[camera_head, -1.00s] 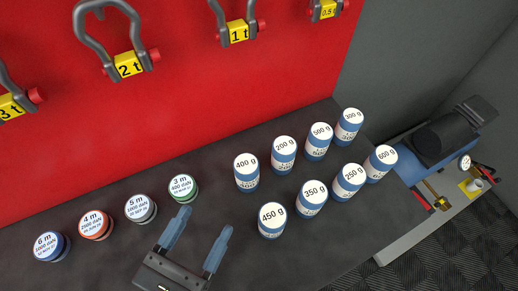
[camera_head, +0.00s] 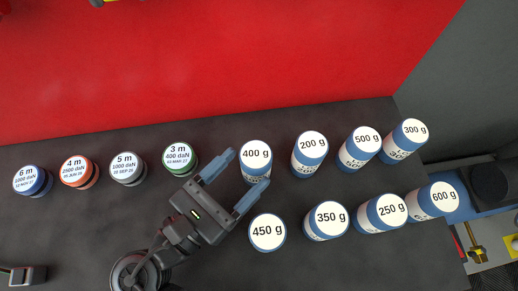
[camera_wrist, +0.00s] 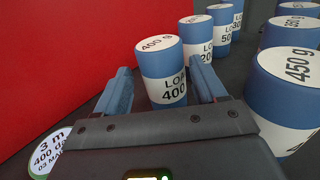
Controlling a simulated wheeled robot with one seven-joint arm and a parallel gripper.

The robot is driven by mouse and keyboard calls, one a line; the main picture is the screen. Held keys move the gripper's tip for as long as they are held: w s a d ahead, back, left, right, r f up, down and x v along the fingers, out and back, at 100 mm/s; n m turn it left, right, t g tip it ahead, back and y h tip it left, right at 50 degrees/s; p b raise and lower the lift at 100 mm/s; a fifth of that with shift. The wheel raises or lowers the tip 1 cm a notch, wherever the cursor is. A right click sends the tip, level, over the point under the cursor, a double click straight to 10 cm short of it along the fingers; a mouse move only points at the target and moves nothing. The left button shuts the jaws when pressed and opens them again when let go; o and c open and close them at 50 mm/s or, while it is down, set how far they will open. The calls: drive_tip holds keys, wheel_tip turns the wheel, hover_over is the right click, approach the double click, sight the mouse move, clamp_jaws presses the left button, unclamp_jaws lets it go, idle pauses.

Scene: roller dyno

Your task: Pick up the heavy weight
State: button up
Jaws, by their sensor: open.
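Several blue-and-white cylindrical weights stand upright in two rows on the dark tabletop, with their gram values on top. The 600 g weight (camera_head: 438,203), the largest value I can read, stands at the right end of the front row. The 400 g weight (camera_head: 256,163) is at the left end of the back row. My gripper (camera_head: 250,168) is open and empty, pointing at the 400 g weight. In the wrist view the 400 g weight (camera_wrist: 163,75) shows between the fingertips; I cannot tell if they reach past its near side.
The 450 g weight (camera_head: 267,233) stands close to my right finger. Several coloured round tins, including the green 3 m tin (camera_head: 180,160), line the left side. A red wall (camera_head: 200,70) rises behind. Bare tabletop (camera_head: 70,225) lies front left.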

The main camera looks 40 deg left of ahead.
sight(263, 153)
drive_tip(key=w, duration=0.6)
drive_tip(key=shift+d+p, duration=0.1)
drive_tip(key=shift+p, duration=0.2)
drive_tip(key=c, duration=1.1)
